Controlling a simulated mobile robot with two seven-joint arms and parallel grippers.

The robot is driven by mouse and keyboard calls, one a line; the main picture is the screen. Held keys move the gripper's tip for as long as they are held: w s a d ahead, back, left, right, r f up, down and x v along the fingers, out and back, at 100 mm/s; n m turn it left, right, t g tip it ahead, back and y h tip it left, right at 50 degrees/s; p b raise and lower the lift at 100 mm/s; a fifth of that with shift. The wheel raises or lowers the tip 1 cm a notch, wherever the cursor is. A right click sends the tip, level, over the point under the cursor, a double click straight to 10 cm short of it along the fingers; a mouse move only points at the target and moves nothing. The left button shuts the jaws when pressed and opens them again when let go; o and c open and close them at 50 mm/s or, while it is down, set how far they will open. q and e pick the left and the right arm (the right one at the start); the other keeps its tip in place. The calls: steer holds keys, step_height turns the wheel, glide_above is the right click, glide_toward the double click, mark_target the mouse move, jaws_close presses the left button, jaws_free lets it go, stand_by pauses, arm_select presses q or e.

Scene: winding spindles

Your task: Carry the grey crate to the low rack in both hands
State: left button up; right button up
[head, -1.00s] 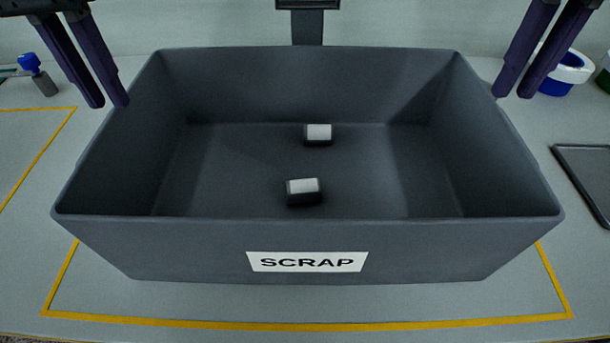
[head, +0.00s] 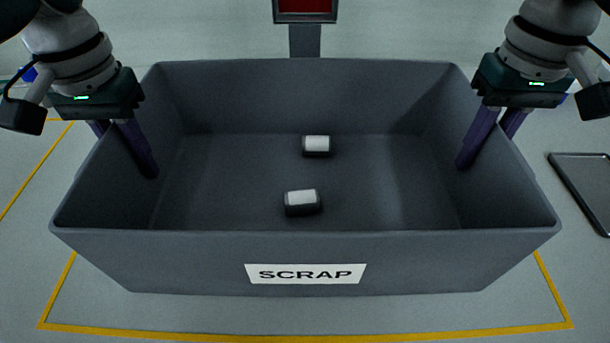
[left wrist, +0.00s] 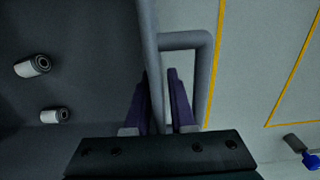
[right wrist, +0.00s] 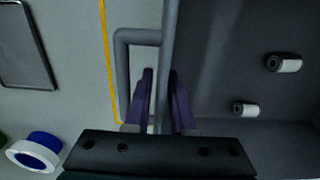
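The grey crate (head: 200,250), labelled SCRAP, stands upright on the table inside a yellow tape outline. Two small white-and-dark spools (head: 302,202) (head: 317,146) lie on its floor. My left gripper (head: 125,150) straddles the crate's left wall, one finger inside and one outside; its fingers look apart, with the wall between them (left wrist: 155,100). My right gripper (head: 490,140) straddles the right wall the same way, fingers also apart (right wrist: 161,100). Each wrist view shows a bar handle on the outside of the wall (left wrist: 203,80) (right wrist: 122,80). The low rack is not in view.
A dark flat tray (head: 585,185) lies right of the crate. A white-and-blue round object (right wrist: 35,152) shows in the right wrist view, and a small blue-topped item (left wrist: 300,147) in the left one. A screen on a post (head: 305,40) stands behind the crate.

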arm_select(q)
steer(key=shift+f, duration=0.15)
arm_select(e)
steer(key=shift+f, duration=0.15)
arm_select(q)
jaws_close()
arm_select(e)
jaws_close()
stand_by(1.1)
